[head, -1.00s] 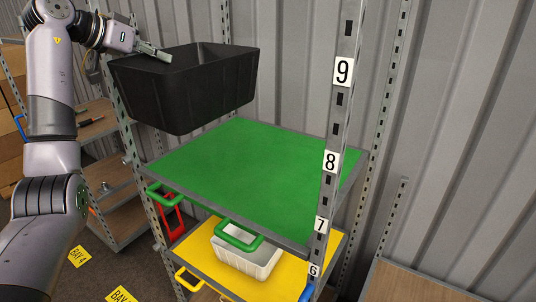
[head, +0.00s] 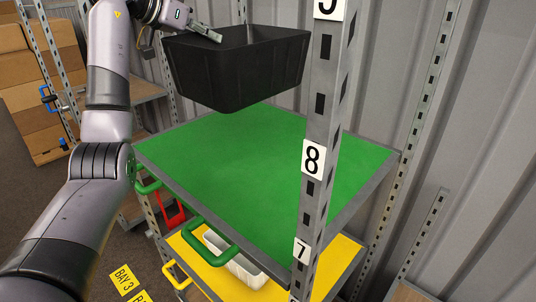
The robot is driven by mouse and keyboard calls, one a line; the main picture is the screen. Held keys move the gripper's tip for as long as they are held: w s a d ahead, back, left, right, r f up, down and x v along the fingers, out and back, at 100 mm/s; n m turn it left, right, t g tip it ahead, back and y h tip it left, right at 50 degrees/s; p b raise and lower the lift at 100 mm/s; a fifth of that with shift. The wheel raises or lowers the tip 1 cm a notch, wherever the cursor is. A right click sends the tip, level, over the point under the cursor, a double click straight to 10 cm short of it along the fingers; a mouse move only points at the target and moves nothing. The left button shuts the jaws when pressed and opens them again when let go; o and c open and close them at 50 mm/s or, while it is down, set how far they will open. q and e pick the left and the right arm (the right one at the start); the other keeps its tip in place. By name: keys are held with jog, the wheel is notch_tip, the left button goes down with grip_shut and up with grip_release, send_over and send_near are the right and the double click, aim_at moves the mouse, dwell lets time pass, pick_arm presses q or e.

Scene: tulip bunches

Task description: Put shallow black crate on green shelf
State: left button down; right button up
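The shallow black crate (head: 240,78) hangs in the air above the back part of the green shelf (head: 245,185), with a gap below it. It is roughly level. The crate's inside is mostly hidden. The green shelf's top is bare. My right gripper is not in view.
A slotted post with numbers (head: 313,158) stands at the shelf's near right. Below is a yellow shelf (head: 341,262) with a white bin (head: 246,270). A green handle (head: 211,240) juts from the front. Cardboard boxes (head: 30,85) stand far left.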

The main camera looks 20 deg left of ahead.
pick_arm(q)
jog(key=shift+w+d+f, duration=0.15)
jog(key=shift+w+f, duration=0.05)
jog(key=shift+f, duration=0.4)
jog(key=shift+w+d+f, duration=0.15)
jog(key=shift+w+f, duration=0.1)
jog(key=shift+f, duration=0.3)
jog(key=shift+w+d+f, duration=0.15)
jog(key=shift+w+f, duration=0.1)
jog(key=shift+f, duration=0.3)
notch_tip(320, 180, down, 18)
jog(key=p, duration=0.1)
jog(key=shift+s+a+p, duration=0.15)
jog(key=shift+s+p, duration=0.05)
jog(key=shift+p, duration=0.1)
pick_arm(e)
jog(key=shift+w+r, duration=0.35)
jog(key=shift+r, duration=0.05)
pick_arm(q)
jog(key=c, duration=2.3)
grip_release()
jog(key=o, duration=0.5)
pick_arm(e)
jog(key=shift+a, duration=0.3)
